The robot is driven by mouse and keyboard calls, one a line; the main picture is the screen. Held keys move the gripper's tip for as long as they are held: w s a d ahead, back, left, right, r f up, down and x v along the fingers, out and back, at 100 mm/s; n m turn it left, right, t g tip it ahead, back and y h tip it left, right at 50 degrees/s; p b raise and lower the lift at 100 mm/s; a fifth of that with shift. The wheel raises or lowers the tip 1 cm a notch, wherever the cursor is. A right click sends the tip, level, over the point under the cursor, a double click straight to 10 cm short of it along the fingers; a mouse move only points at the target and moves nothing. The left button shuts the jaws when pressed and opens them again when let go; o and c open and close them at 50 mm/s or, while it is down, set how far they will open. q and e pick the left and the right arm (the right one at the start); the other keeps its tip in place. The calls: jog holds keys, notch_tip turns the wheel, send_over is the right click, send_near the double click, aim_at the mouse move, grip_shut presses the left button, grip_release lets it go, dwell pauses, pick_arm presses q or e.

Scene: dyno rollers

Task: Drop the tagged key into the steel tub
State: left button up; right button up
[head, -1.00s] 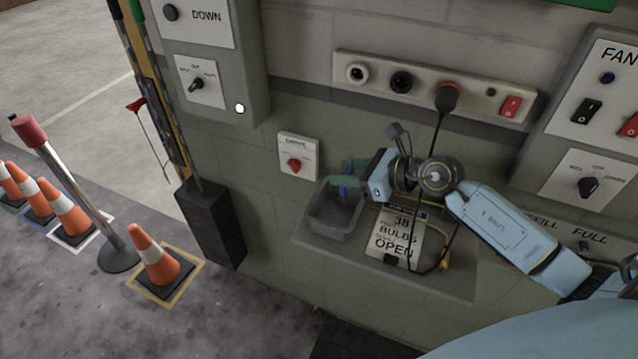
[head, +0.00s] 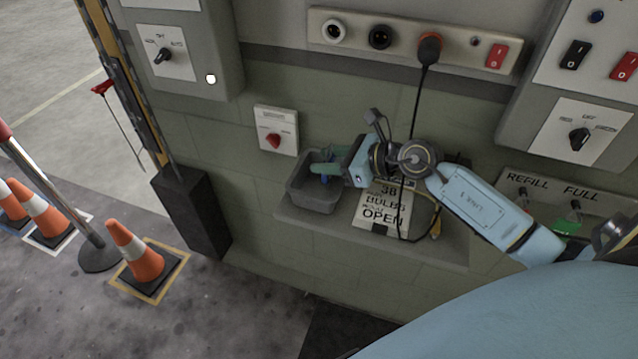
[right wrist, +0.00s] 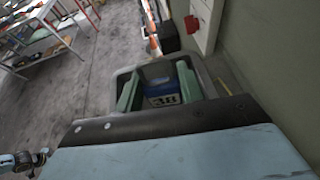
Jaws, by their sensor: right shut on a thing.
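The steel tub (head: 313,198) is a grey open box on the wall shelf, left of the paper sign. Its rim (right wrist: 212,78) also shows in the right wrist view. My right gripper (head: 324,169) reaches in from the right, with its green fingers over the tub's opening. In the right wrist view my right gripper (right wrist: 159,88) is shut on the key's blue tag (right wrist: 160,92), which has a white label. The tag lies within the outline of the tub's rim. The key's metal part cannot be made out.
A red wall switch (head: 275,139) is above the tub. A socket strip (head: 455,45) runs higher up. Traffic cones (head: 137,252) stand on the floor at left.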

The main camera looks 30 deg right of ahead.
jog(key=o, duration=1.1)
jog(key=shift+c, duration=0.2)
pick_arm(q)
jog(key=shift+s, duration=0.8)
jog(key=shift+w+f+b, duration=0.2)
jog(key=shift+f+b, duration=0.65)
pick_arm(e)
jog(key=v, duration=1.3)
jog(key=shift+s+d, duration=0.15)
jog(key=shift+s, duration=0.05)
